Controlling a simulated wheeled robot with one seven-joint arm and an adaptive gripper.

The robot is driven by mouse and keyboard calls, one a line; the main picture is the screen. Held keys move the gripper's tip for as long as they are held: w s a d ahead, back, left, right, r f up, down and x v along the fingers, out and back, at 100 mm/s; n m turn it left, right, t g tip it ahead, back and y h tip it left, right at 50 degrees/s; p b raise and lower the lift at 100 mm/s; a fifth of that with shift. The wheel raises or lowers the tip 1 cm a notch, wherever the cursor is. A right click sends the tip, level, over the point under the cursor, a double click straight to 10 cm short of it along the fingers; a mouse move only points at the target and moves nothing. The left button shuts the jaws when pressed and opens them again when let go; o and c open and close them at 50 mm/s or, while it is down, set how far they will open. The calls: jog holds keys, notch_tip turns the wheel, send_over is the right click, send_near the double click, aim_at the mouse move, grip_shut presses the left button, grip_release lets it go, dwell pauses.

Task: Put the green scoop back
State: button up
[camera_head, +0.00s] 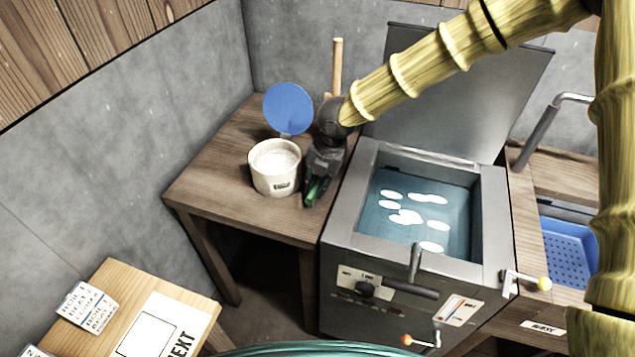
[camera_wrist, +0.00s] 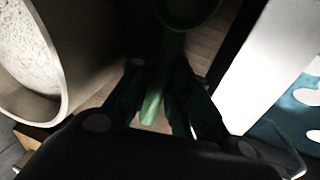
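The green scoop (camera_head: 313,192) is on the wooden side table or just above it, between the white tub (camera_head: 262,185) and the grey fryer-like machine. I cannot tell whether it touches the table. My gripper (camera_head: 318,178) points down there, beside the tub. In the wrist view, the scoop's handle (camera_wrist: 152,108) lies between the two dark fingers of my gripper (camera_wrist: 160,75), which look closed on it. The scoop's round bowl (camera_wrist: 190,12) is at the top edge, partly cut off. The tub, full of white grainy stuff, also shows at the left of that view (camera_wrist: 62,75).
The tub's blue round lid (camera_head: 288,108) stands open behind it. The machine (camera_head: 335,270) holds blue liquid with white blobs, and its lid is raised. A blue basket (camera_head: 568,255) stands at right. A wooden stick (camera_head: 337,65) stands behind my gripper. The side table's left part is clear.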

jog(key=o, duration=0.4)
jog(key=b+v, duration=0.1)
jog(key=v, duration=1.1)
jog(key=shift+r, duration=0.2)
